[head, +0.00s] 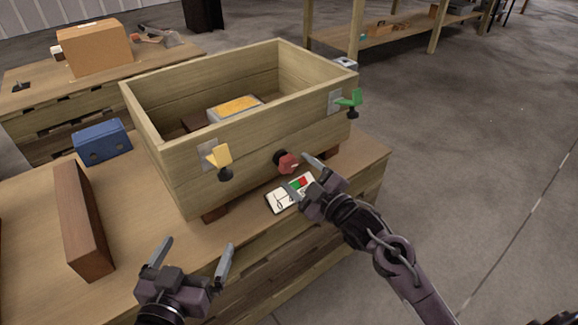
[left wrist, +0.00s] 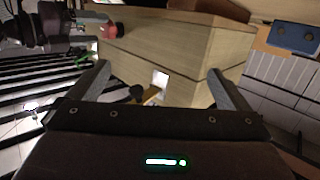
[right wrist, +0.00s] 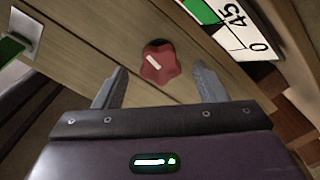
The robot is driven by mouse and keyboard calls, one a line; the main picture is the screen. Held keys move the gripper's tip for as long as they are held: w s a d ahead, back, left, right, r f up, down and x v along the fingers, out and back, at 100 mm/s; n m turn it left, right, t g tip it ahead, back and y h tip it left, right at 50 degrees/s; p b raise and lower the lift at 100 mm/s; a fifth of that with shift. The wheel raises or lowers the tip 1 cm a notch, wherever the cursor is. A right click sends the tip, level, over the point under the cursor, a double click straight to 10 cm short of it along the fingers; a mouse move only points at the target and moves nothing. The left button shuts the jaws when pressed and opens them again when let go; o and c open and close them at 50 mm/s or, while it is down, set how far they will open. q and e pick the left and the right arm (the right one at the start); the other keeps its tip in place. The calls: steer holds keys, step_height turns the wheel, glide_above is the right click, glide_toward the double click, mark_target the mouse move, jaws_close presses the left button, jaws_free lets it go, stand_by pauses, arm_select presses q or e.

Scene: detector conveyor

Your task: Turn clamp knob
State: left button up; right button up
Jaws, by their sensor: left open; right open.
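The red clamp knob (head: 287,162) sits on the front wall of a wooden box (head: 172,165). It has a lobed shape and a pale mark, seen in the right wrist view (right wrist: 160,63). My right gripper (head: 312,175) is open near the knob. In the right wrist view the knob lies ahead of the open fingers (right wrist: 158,88), with nothing between them. A dial card (head: 291,193) with green and red patches lies below the knob. My left gripper (head: 192,255) is open and empty in front of the table's near edge. The knob also shows in the left wrist view (left wrist: 112,30).
A yellow lever (head: 219,157) and a green lever (head: 350,99) stick out from the box's front wall and corner. A brown wooden bar (head: 82,220) and a blue box (head: 102,141) stand on the table at left. An orange-topped block (head: 236,107) lies inside the box.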

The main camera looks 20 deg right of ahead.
mark_target(291, 167)
arm_select(q)
step_height(291, 167, up, 7)
steer(key=t+h, duration=0.1)
steer(key=t, duration=0.2)
steer(key=shift+w+a+t+b, duration=0.15)
steer(key=shift+w+t+b, duration=0.15)
steer(key=shift+w+b, duration=0.1)
arm_select(e)
steer(key=x, duration=0.4)
steer(key=shift+w, duration=0.1)
steer(key=c, duration=1)
arm_select(q)
steer(key=shift+h, duration=0.3)
steer(key=shift+f, duration=0.15)
